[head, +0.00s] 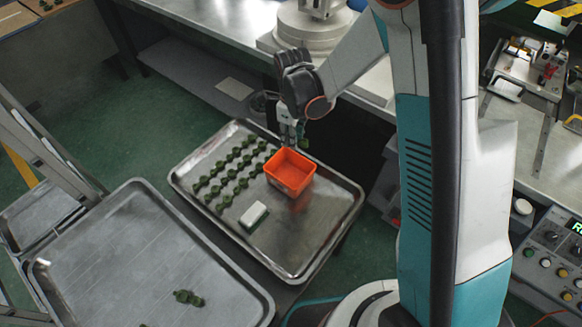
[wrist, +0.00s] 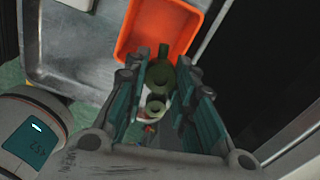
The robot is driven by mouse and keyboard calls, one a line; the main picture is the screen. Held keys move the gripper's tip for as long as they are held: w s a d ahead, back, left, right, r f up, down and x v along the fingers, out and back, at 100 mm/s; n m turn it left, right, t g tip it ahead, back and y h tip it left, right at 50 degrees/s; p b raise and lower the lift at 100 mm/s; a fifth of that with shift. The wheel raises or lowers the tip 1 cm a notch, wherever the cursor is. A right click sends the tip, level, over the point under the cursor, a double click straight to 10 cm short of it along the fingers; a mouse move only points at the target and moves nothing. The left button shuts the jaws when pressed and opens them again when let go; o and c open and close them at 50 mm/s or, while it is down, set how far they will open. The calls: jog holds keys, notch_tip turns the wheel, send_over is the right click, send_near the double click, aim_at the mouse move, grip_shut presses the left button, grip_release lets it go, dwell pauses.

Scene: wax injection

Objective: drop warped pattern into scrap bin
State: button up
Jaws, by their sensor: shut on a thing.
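The orange scrap bin (head: 291,184) stands on the metal tray at its upper right side, and its inside looks empty in the head view. My gripper (head: 297,138) is just behind the bin's far rim, above it. In the wrist view my gripper (wrist: 160,62) is shut on a green wax pattern (wrist: 160,76), with the rounded green parts between the two fingers. The orange bin also shows in the wrist view (wrist: 128,38), just beyond the fingertips. The held pattern shows only as a small green bit (head: 304,144) in the head view. Its warp cannot be made out.
Rows of green patterns (head: 229,175) lie on the left of the metal tray (head: 318,243), with a white block (head: 254,215) in front. Another tray (head: 150,255) at lower left holds a green piece (head: 188,298). A workbench edge is behind my arm.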

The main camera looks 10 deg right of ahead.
jog(key=shift+f+b, duration=1.5)
jog(key=shift+f, duration=1.4)
jog(key=o, duration=1)
notch_tip(320, 180, up, 12)
jog(key=shift+r, duration=0.1)
jog(key=shift+s, duration=0.1)
